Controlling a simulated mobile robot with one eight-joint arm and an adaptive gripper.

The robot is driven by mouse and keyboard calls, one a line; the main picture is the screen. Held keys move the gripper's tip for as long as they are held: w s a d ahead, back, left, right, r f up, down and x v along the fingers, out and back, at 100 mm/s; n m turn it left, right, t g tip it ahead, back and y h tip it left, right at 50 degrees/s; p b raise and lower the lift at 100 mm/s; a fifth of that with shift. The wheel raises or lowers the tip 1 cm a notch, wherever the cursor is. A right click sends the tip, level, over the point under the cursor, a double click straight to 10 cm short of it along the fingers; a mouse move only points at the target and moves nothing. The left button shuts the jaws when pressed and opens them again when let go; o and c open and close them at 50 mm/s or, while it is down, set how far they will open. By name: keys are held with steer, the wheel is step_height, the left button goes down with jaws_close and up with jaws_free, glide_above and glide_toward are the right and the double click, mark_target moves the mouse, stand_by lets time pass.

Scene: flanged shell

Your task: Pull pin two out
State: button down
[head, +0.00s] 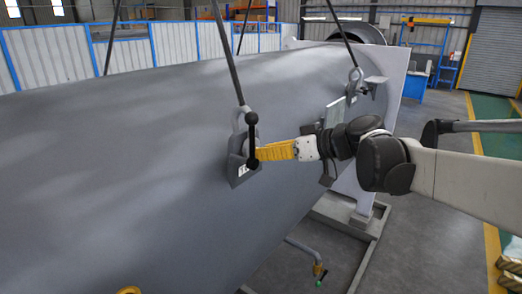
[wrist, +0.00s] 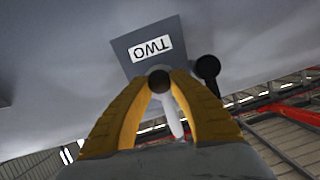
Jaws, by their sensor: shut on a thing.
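In the wrist view the plate (wrist: 125,50) bears the label TWO. My gripper (head: 257,153) has yellow fingers and reaches the pin from the right. In the wrist view its fingertips (wrist: 159,82) are shut on a dark round end of the pin. Another dark knob (wrist: 208,67) shows to the right. How far the pin sits in the lug is hidden.
The large grey shell (head: 110,160) fills the left and middle. Another shackle (head: 355,82) with a sling hangs farther back, near the flange (head: 395,90). A hose fitting (head: 318,270) sticks out below. The floor at right is mostly clear.

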steer(key=s+d, duration=0.5)
steer(key=d, duration=0.2)
steer(key=shift+s, duration=0.25)
stand_by(0.8)
